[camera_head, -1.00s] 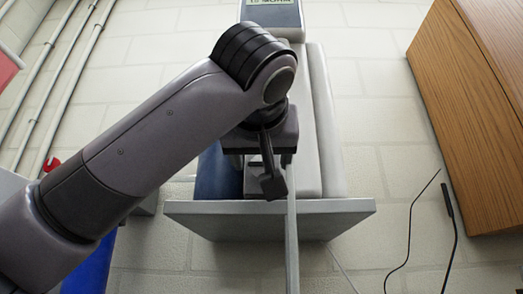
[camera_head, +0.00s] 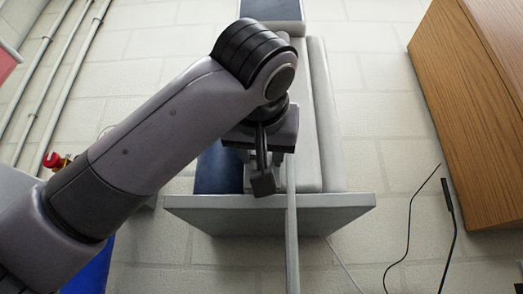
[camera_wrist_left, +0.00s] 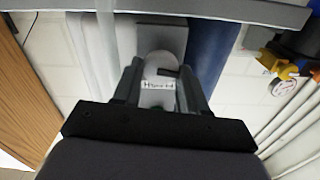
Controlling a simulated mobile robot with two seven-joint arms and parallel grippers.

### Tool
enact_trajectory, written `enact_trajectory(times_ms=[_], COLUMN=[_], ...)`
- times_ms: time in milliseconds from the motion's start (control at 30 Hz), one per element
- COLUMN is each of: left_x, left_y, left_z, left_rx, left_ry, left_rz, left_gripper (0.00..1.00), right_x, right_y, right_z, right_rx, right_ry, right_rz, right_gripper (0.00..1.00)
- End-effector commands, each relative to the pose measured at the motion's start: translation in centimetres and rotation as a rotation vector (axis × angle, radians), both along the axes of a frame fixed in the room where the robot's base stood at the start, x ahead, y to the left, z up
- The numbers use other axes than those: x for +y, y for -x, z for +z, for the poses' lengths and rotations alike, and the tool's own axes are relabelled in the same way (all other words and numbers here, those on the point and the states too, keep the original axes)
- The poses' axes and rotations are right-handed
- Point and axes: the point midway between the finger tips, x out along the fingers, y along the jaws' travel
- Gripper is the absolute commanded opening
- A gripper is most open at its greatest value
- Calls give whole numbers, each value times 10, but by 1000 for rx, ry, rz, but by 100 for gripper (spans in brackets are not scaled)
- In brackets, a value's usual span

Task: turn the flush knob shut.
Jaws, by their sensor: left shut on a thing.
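The knob (camera_wrist_left: 158,68) shows in the left wrist view as a pale rounded piece between the fingers, with a small white label (camera_wrist_left: 158,85) below it whose text I cannot read surely. My left gripper (camera_wrist_left: 160,92) has a finger on each side of it and is shut on it. In the head view my left gripper (camera_head: 264,178) is in front of the white panel, above the grey shelf; the knob is hidden there behind the gripper and wrist. The knob's turn angle is not clear. My right gripper is not in view.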

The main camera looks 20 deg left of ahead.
Motion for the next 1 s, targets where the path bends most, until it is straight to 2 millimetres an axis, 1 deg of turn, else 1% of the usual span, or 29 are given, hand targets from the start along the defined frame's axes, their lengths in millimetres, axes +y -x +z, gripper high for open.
enact_trajectory(times_ms=[1000], left_x=[-4], left_y=[0], left_z=[-1], left_rx=[257], left_ry=[-901], left_rz=[-4], left_gripper=[12], right_x=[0], right_y=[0], right_z=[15], right_rx=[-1], right_ry=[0], right_rz=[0], right_gripper=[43])
